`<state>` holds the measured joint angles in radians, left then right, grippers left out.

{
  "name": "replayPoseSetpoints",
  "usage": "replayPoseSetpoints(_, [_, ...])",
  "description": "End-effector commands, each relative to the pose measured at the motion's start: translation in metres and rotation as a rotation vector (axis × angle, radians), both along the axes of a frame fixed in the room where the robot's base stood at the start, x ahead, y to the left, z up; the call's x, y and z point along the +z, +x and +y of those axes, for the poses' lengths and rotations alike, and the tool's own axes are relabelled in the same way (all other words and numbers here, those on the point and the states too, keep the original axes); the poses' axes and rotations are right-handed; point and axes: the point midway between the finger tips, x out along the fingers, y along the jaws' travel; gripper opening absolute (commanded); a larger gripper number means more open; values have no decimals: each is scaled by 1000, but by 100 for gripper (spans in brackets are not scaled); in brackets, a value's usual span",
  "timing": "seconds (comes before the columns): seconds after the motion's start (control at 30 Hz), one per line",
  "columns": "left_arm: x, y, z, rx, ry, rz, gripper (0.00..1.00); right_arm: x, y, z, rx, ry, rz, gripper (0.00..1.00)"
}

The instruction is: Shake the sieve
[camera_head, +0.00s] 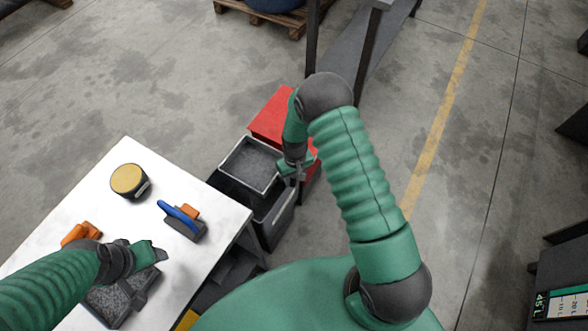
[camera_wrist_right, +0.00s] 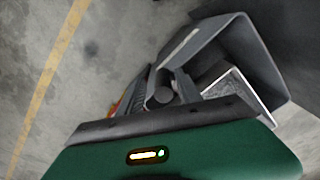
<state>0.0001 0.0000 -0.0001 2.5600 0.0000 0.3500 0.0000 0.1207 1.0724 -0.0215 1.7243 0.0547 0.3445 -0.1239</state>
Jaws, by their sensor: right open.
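The sieve appears to be the square, light-rimmed frame with a grey bottom (camera_head: 224,166), lying on a dark bin (camera_head: 272,232) beside the table. Its pale rim and mesh also seem to show in the right wrist view (camera_wrist_right: 240,92). My right gripper (camera_head: 292,172) is open at the sieve's right edge; I cannot tell whether it touches the rim. In the right wrist view its fingers (camera_wrist_right: 165,88) are partly blurred. My left gripper (camera_head: 150,256) is above a tray on the table, its jaw opening unclear.
The white table (camera_head: 75,205) carries a round yellow-topped container (camera_head: 128,179), a blue-handled brush (camera_head: 182,222), an orange item (camera_head: 80,232) and a tray of dark grains (camera_head: 108,306). A red box (camera_head: 272,112) stands behind the bin. Open floor lies right of my right arm.

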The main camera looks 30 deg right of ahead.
Motion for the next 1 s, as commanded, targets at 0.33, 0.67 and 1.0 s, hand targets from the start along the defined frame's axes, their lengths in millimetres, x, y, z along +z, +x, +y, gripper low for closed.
replayPoseSetpoints(0.33, [8, 0, 0, 0, 0, 0, 61, 97, 3, 4, 1, -5, -5, 41])
replayPoseSetpoints(0.67, [11, 0, 0, 0, 0, 0, 61, 156, 2, 5, 1, -7, 1, 41])
replayPoseSetpoints(1.0, [13, 0, 0, 0, 0, 0, 61, 160, 1, 5, -7, -6, 3, 41])
